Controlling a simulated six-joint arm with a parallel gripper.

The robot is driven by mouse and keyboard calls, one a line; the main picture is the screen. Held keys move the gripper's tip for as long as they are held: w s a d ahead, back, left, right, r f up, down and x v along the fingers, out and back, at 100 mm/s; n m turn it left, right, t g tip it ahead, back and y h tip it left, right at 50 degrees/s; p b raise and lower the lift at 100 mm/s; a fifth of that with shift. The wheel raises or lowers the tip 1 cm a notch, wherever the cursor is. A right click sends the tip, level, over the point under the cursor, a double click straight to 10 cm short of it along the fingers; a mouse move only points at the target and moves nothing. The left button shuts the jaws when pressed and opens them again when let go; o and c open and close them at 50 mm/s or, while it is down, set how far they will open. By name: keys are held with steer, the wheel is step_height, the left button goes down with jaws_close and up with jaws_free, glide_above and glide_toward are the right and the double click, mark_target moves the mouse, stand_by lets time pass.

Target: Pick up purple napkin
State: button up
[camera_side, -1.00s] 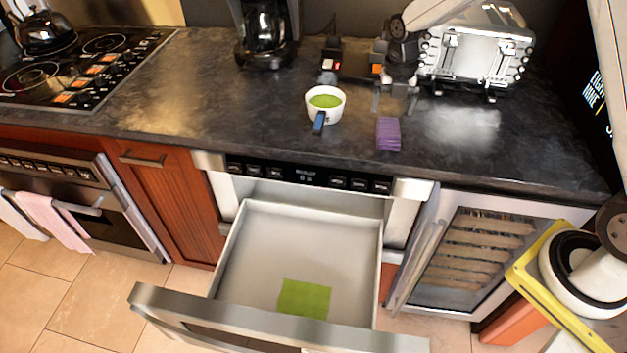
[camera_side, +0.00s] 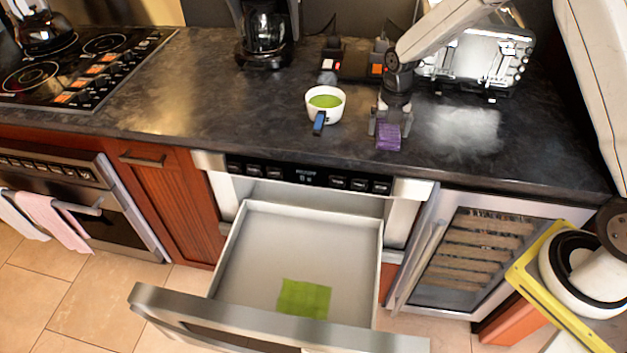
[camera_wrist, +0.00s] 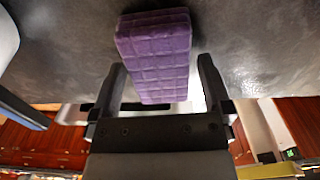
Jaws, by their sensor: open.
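The purple napkin (camera_side: 388,138) is a thick folded block with a quilted look, lying on the dark counter near its front edge. My gripper (camera_side: 389,128) is just over it, fingers pointing down. In the wrist view the napkin (camera_wrist: 158,55) shows between and beyond the fingertips of my gripper (camera_wrist: 160,68). The fingers are open, one on each side, with a gap at the right finger. Whether the left finger touches it, I cannot tell. In the side view the gripper hides the napkin's back part.
A white cup (camera_side: 333,107) with green contents and a blue handle stands left of the napkin. The drawer (camera_side: 248,262) below is pulled open with a green cloth (camera_side: 304,298) inside. A coffee maker (camera_side: 265,35) and a toaster-like appliance (camera_side: 483,60) stand behind.

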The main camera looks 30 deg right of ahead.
stand_by(0.5)
steer(key=c, duration=1)
steer(key=shift+c, duration=0.2)
steer(key=shift+r, duration=0.8)
steer(key=s+a+r, duration=0.1)
steer(key=s+r, duration=1)
steer(key=s, duration=0.3)
steer(key=shift+r, duration=0.15)
steer(key=shift+a, duration=0.1)
